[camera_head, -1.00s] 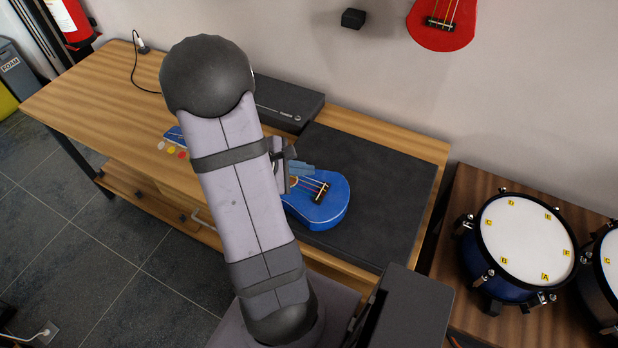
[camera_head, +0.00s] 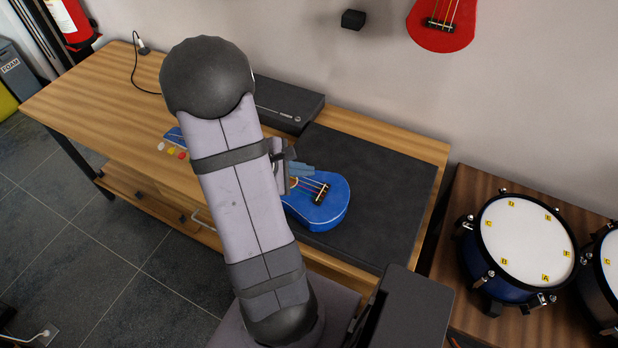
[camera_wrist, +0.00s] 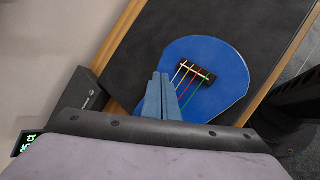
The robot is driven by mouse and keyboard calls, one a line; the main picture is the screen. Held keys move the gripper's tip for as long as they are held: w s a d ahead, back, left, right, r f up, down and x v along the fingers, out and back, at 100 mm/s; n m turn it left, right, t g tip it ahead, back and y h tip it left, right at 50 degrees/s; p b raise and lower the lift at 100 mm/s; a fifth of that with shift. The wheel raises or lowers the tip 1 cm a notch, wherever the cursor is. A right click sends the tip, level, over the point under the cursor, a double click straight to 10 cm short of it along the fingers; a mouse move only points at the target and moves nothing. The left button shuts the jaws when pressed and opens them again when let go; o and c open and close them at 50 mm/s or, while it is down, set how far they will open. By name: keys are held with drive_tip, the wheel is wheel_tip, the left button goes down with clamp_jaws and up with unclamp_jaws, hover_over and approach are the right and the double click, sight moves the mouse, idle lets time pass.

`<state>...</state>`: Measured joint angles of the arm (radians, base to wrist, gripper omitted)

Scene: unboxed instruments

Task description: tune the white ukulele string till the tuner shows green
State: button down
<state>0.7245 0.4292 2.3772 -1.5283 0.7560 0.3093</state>
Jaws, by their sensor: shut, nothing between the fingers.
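The blue ukulele (camera_head: 329,208) lies on the dark mat on the table; its body also shows in the wrist view (camera_wrist: 228,72). Its white string (camera_wrist: 181,70) runs from the bridge beside yellow, red and green ones. White, yellow and red pegs (camera_head: 170,150) show at the headstock, left of my arm, which hides the neck. My gripper (camera_wrist: 160,76) is shut and empty, its blue-grey fingertips over the strings' side of the body; it also shows in the head view (camera_head: 303,170). Whether it touches the strings I cannot tell. A small display (camera_wrist: 25,143) with green characters is partly cut off.
A flat black box (camera_head: 287,103) stands behind the ukulele. The dark mat (camera_head: 395,180) is clear at right. Drums (camera_head: 527,243) stand on a wooden stand further right. A red ukulele (camera_head: 440,30) hangs on the wall. The table's left part (camera_head: 90,95) is mostly bare.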

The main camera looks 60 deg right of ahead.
drive_tip(key=shift+f+b, duration=0.75)
drive_tip(key=shift+b, duration=0.25)
idle(1.3)
drive_tip(key=shift+r, duration=0.2)
drive_tip(key=shift+r+p, duration=0.45)
drive_tip(key=shift+r, duration=0.1)
wheel_tip(320, 180, up, 5)
drive_tip(key=p, duration=0.4)
idle(0.4)
idle(0.6)
